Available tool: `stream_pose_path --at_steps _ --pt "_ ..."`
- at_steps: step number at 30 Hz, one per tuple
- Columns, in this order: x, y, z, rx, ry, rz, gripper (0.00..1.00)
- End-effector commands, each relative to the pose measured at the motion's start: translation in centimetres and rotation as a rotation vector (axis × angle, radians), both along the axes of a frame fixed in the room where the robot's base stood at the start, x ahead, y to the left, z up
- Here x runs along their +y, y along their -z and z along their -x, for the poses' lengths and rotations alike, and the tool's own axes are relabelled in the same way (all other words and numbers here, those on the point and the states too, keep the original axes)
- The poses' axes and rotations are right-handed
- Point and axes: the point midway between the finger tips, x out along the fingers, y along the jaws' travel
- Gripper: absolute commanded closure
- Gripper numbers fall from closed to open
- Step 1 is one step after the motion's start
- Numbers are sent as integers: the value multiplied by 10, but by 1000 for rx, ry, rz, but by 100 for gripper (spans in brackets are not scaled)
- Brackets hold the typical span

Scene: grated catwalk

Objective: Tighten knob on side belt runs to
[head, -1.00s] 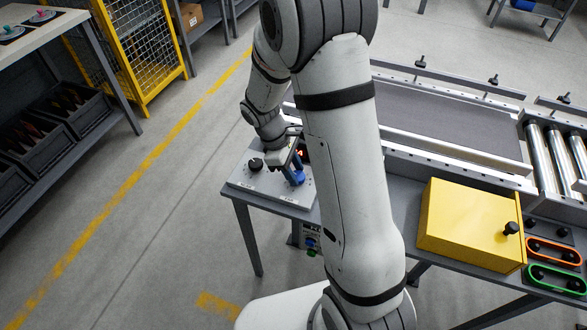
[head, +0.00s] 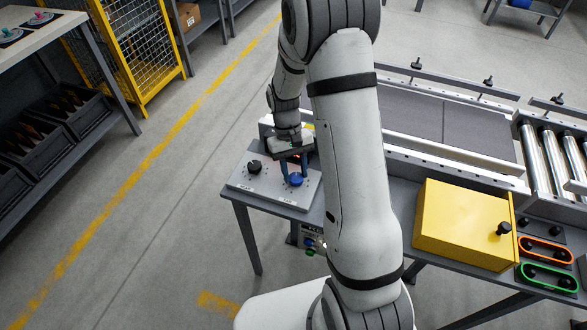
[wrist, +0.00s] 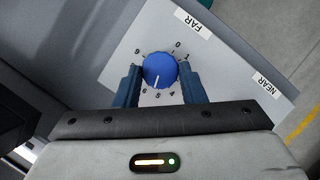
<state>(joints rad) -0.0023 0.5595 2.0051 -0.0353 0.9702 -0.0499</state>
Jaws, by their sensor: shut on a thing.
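A sloped light panel (head: 236,184) on the table's left end carries a black knob (head: 255,167) and a blue knob (head: 296,180). My gripper (head: 292,172) points down at the blue knob. In the wrist view my gripper (wrist: 160,84) has its blue fingers on both sides of the blue knob (wrist: 159,70), shut on it. The knob's white line points down, near the 5 of its number ring. A FAR label (wrist: 189,21) and a NEAR label (wrist: 264,86) show on the panel. The grey belt (head: 410,112) has a dark seam across it; its direction of running cannot be told.
A yellow box (head: 465,222) stands right of my arm. Metal rollers (head: 558,155) adjoin the belt. The floor left of the table is clear up to a shelf with dark bins.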

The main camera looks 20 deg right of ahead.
Motion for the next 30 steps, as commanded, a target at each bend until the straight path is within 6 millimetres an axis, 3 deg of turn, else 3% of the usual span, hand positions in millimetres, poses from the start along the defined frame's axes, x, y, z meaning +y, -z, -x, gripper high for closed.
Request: stream_pose_path --at_steps 18,30 --pt "-6 -1 0 -5 567 -1 86" --pt "-8 -1 1 -5 788 -1 86"
